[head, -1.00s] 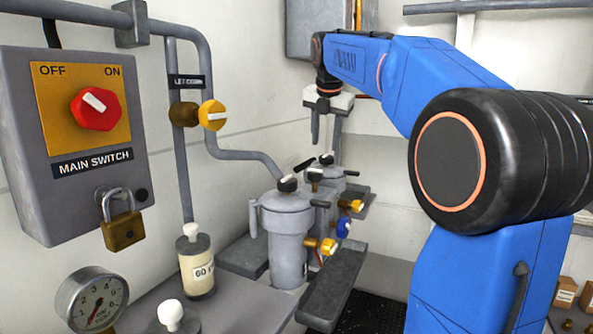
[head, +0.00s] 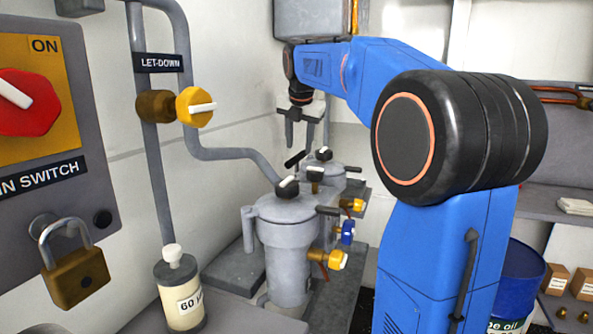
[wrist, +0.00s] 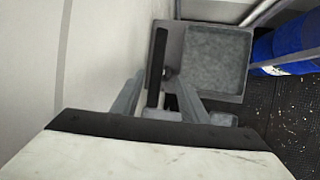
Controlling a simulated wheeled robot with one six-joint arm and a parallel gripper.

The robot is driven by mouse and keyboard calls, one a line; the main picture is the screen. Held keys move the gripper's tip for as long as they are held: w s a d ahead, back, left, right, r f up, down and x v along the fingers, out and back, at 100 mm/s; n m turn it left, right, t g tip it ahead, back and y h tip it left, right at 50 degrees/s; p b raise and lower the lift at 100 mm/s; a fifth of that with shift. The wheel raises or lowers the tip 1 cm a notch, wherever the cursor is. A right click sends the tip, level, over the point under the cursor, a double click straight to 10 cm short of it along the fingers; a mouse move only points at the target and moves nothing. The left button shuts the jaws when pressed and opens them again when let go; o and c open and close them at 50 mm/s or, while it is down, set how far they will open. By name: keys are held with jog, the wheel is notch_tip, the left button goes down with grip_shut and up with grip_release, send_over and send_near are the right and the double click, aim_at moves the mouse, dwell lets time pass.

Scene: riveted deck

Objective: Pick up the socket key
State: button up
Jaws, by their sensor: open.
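A black bar-shaped handle (head: 294,159) sits tilted in the head view, behind the front grey canister's lid; it may be the socket key, but its lower part is hidden. My gripper (head: 300,132) hangs above it, pointing down, open and empty. In the wrist view the black bar (wrist: 156,62) shows beyond and between the two fingers of my gripper (wrist: 157,98), running nearly parallel to them. The fingers appear apart from it. I cannot tell the exact gap in height.
Two grey canisters (head: 287,235) with yellow and blue valves stand below the gripper by the wall. A pipe with a yellow let-down valve (head: 196,106), a main switch box (head: 75,110) and a padlock (head: 75,277) are at left. A blue drum (head: 522,275) stands at right.

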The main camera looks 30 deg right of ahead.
aim_at(296, 156)
jog(key=shift+w+x, duration=0.2)
jog(key=shift+x, duration=2.5)
jog(key=shift+a+r, duration=0.1)
jog(key=shift+a, duration=0.15)
grip_shut()
